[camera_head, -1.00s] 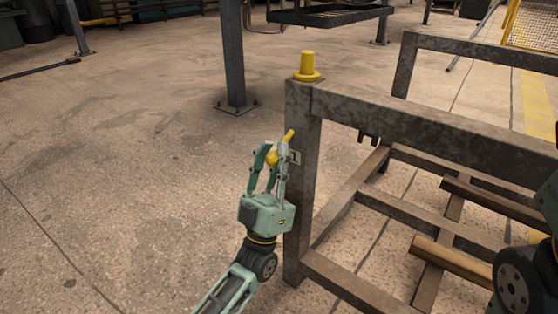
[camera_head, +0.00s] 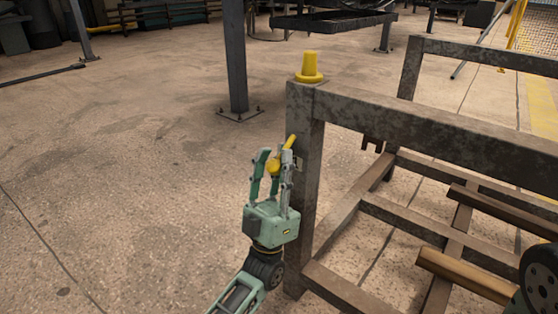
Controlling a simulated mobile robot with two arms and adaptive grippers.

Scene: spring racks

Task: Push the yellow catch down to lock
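The yellow catch (camera_head: 291,141) is on the near post of the rusty metal rack. Its upper end points up and to the right, and its rounded lower part shows between the fingers of my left gripper (camera_head: 275,156). My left gripper points up beside the post, with its fingers apart on either side of the yellow part. Its right finger hides part of the catch, and I cannot tell whether it touches it.
A yellow peg (camera_head: 309,68) stands on top of the rack's near post. The rusty rack (camera_head: 430,128) fills the right side, with rails and bars low down. A grey column (camera_head: 235,60) stands behind. The floor to the left is clear.

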